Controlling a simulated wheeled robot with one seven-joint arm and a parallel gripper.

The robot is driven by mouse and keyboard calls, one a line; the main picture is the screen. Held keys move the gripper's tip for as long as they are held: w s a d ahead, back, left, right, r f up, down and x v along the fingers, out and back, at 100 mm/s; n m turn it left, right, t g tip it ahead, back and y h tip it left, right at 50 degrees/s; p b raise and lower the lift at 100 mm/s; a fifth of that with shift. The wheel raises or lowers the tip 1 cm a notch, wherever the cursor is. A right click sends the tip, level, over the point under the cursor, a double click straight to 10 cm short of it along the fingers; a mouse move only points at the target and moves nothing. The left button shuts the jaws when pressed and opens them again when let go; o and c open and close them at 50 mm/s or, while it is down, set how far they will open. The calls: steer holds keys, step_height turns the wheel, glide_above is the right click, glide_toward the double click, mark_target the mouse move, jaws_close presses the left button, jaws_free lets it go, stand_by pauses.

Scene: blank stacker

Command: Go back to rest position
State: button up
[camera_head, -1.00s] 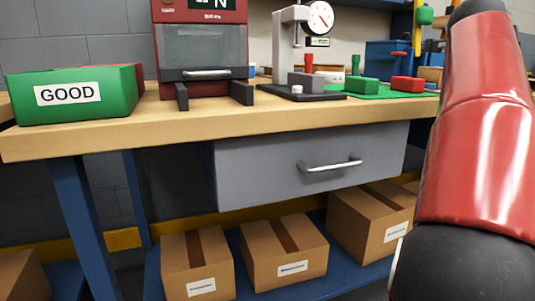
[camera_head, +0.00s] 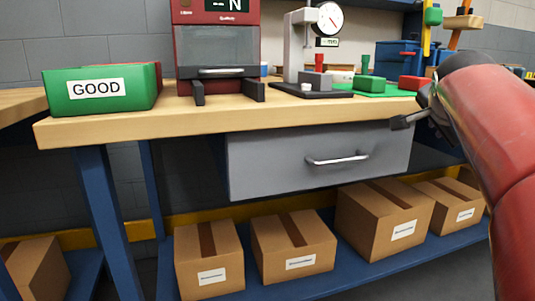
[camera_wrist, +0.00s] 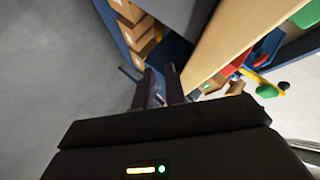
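My gripper (camera_head: 412,108) shows in the head view at the right, in front of the bench's front edge, at the end of my red arm. Its two dark fingers stand apart with nothing between them. In the wrist view the fingers (camera_wrist: 161,88) point toward the floor beside the bench, and no object shows between them.
The wooden workbench (camera_head: 160,122) holds a green GOOD bin (camera_head: 125,95), a red machine (camera_head: 216,48), a dial gauge stand (camera_head: 294,50), and green and red blocks on a green mat. A grey drawer (camera_head: 290,160) is shut below. Cardboard boxes (camera_head: 292,247) sit on the blue lower shelf.

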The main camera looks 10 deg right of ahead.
steer(key=s+a+f+n+y, duration=0.25)
steer(key=a+f+n, duration=0.25)
steer(key=a+f, duration=0.4)
steer(key=s+a+f+n+y, duration=0.25)
steer(key=a+f+n, duration=0.35)
steer(key=a, duration=0.5)
steer(key=s+a+f+n+g+y, duration=0.3)
steer(key=s+a+f+n, duration=0.55)
steer(key=f, duration=0.65)
step_height(320, 180, up, 14)
steer(key=a+m+p, duration=0.1)
steer(key=a+p, duration=0.1)
steer(key=p, duration=1.1)
steer(key=shift+s+a+p, duration=0.15)
steer(key=shift+s+p, duration=0.15)
steer(key=shift+s, duration=0.1)
steer(key=shift+f, duration=0.1)
